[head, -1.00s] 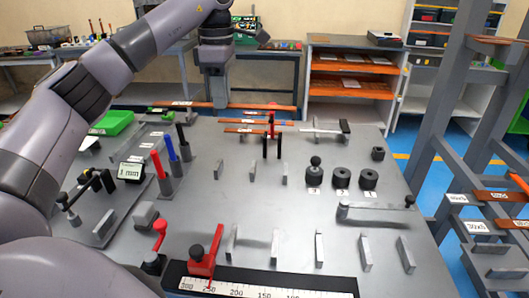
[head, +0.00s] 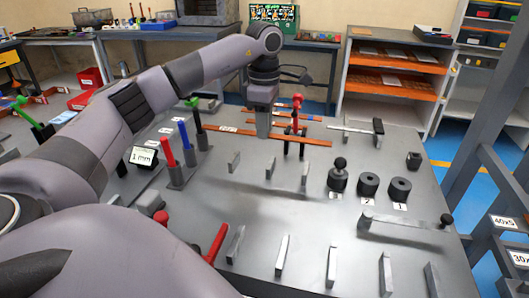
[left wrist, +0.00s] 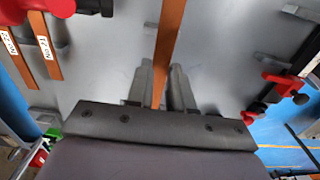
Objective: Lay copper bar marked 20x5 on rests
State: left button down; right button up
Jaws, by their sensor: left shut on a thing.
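My left gripper (head: 263,132) is shut on a long, thin copper bar (head: 316,141), which sticks out on both sides of the fingers. A white label shows near the bar's left end, too small to read. The bar is above the back of the grey bench, behind the row of short upright rests (head: 270,168). In the left wrist view the bar (left wrist: 169,35) runs up between the fingers (left wrist: 160,88). A second row of upright rests (head: 331,265) stands nearer the front. My right gripper is out of view.
A red-handled clamp (head: 297,103) stands by the held bar, with other copper bars (left wrist: 50,60) behind. Black cylinders (head: 368,184) and a steel lever (head: 400,225) stand right. Red, blue and green handles (head: 185,140) stand left. Bench between rest rows is clear.

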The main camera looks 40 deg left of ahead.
pick_arm(q)
jog(key=shift+f, duration=3.55)
jog(key=shift+f, duration=0.1)
jog(key=shift+f, duration=0.15)
jog(key=c, duration=1)
grip_release()
notch_tip(320, 180, up, 12)
jog(key=shift+r, duration=0.25)
